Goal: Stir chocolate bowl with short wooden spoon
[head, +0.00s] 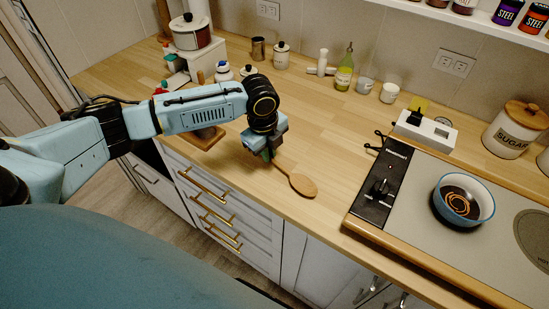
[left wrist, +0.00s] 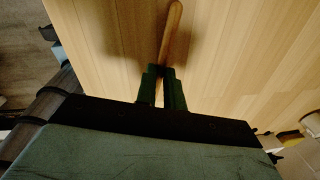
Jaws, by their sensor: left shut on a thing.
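The short wooden spoon (head: 301,184) is at the left part of the counter in the head view, its round head pointing towards the front right. My left gripper (head: 268,154) is shut on the spoon's handle. The handle (left wrist: 172,30) also shows in the left wrist view, running out from between the green fingertips (left wrist: 163,80). I cannot tell whether the spoon touches the counter. The blue-rimmed bowl (head: 486,209) with dark chocolate and a light swirl stands on the stove at the right, well apart from the spoon. My right gripper is out of view.
The wooden counter (head: 330,150) is clear between the spoon and the stove (head: 410,220). A black control panel (head: 385,190) edges the stove's left side. Jars, cups and a bottle (head: 345,72) line the wall. A sugar canister (head: 512,137) stands at the back right.

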